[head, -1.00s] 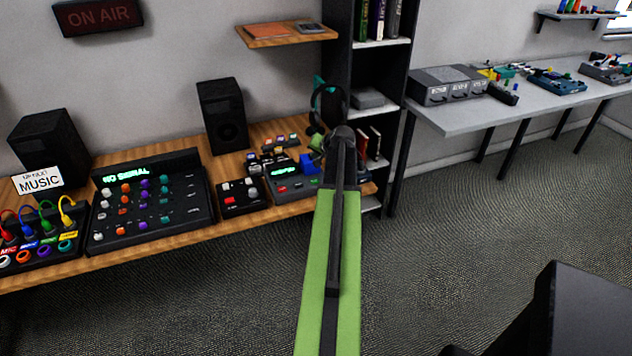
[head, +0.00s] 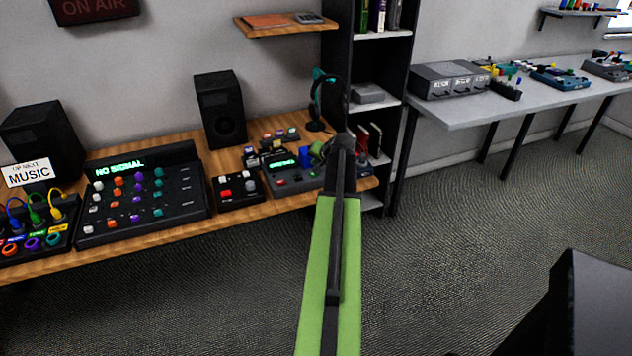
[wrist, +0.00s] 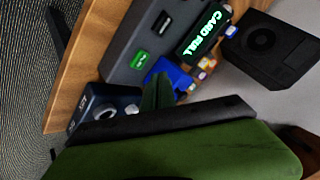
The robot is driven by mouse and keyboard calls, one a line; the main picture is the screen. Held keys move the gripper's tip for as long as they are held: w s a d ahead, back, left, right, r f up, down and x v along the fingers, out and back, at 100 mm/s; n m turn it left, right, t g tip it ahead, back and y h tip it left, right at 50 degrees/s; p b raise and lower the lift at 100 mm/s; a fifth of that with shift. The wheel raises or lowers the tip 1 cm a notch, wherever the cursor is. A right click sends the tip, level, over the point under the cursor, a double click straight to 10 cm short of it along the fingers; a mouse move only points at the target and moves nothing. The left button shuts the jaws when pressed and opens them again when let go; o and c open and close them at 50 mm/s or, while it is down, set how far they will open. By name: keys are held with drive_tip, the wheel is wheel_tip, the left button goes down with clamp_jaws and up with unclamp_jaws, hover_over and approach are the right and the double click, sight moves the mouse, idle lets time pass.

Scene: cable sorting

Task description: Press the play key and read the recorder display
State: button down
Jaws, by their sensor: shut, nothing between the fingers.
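The recorder (head: 296,186) is a dark grey box on the wooden desk, with a lit green display (head: 280,160) too small to read in the head view. In the wrist view the recorder (wrist: 122,62) appears turned sideways, and its display (wrist: 202,33) reads "CARD FULL". A green key (wrist: 140,58) with a small light mark, apparently the play key, is on its face. My gripper (wrist: 157,92) is shut and empty, its green fingertips close to the recorder's edge near this key; I cannot tell whether they touch. In the head view my arm partly hides the gripper (head: 320,149).
A blue object (wrist: 165,73) is right behind my fingertips. A dark blue device (wrist: 100,105) is close beside them. A mixer (head: 140,200) reading "NO SIGNAL", a small button box (head: 238,198), a speaker (head: 220,110) and a headphone stand (head: 316,104) share the desk.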

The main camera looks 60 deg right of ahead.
drive_tip(key=shift+f+b, duration=0.45)
drive_tip(key=shift+f, duration=0.5)
idle(1.2)
drive_tip(key=shift+w+f+b, duration=0.1)
drive_tip(key=shift+f+b, duration=0.3)
drive_tip(key=shift+b, duration=0.05)
drive_tip(key=shift+f+b, duration=0.35)
drive_tip(key=shift+f, duration=0.05)
idle(0.4)
drive_tip(key=shift+r+p, duration=0.8)
wheel_tip(320, 180, up, 5)
drive_tip(key=p, duration=0.5)
drive_tip(key=shift+r, duration=0.15)
